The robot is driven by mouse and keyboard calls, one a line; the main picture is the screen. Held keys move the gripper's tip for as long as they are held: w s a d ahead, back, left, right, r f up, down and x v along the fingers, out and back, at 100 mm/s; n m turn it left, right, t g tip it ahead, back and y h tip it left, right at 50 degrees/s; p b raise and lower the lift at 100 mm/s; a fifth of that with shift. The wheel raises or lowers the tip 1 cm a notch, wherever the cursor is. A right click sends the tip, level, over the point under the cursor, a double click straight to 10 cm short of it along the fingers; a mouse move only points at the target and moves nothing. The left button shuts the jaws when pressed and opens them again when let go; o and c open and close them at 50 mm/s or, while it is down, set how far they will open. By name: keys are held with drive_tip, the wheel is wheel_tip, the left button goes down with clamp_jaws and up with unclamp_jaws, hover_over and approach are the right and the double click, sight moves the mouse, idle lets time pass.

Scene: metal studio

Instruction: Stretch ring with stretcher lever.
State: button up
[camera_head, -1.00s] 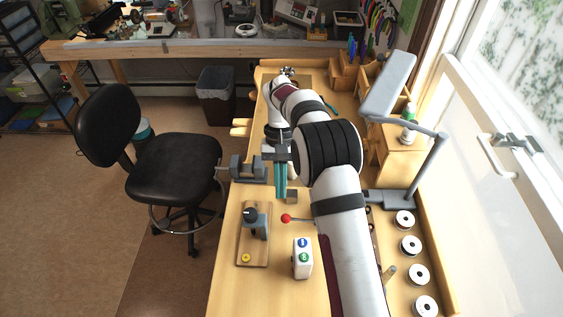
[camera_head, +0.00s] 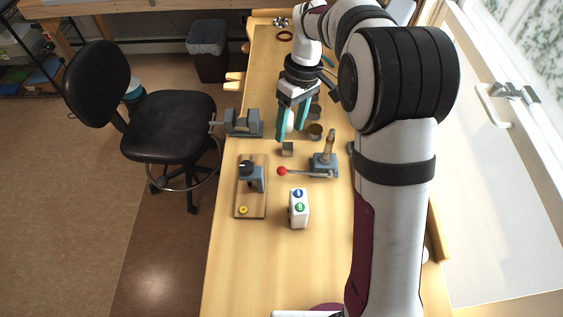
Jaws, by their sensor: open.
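The ring stretcher (camera_head: 323,167) stands on the bench, a grey-blue base with an upright tapered bronze-coloured post (camera_head: 329,146). Its lever (camera_head: 304,173) points left and ends in a red ball (camera_head: 282,171). I cannot make out a ring on the post at this size. My gripper (camera_head: 291,134) points down with two teal fingers apart, behind and slightly left of the stretcher, and touches neither lever nor ball. A white object shows between or behind the fingers; I cannot tell which.
A small grey block (camera_head: 287,149) sits just in front of the fingers. A vise (camera_head: 241,122) is at the bench's left edge. A wooden board with a grey tool (camera_head: 252,176) and a white box with blue and green buttons (camera_head: 299,208) stand nearer. Small round cups (camera_head: 314,131) are right of the gripper.

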sight(282, 168)
drive_tip(key=f, duration=0.4)
drive_tip(key=s+a+f, duration=0.1)
drive_tip(key=f, duration=0.9)
drive_tip(key=shift+s+a+f, duration=0.15)
drive_tip(key=shift+s+a, duration=0.25)
clamp_jaws()
drive_tip(key=shift+s, duration=0.1)
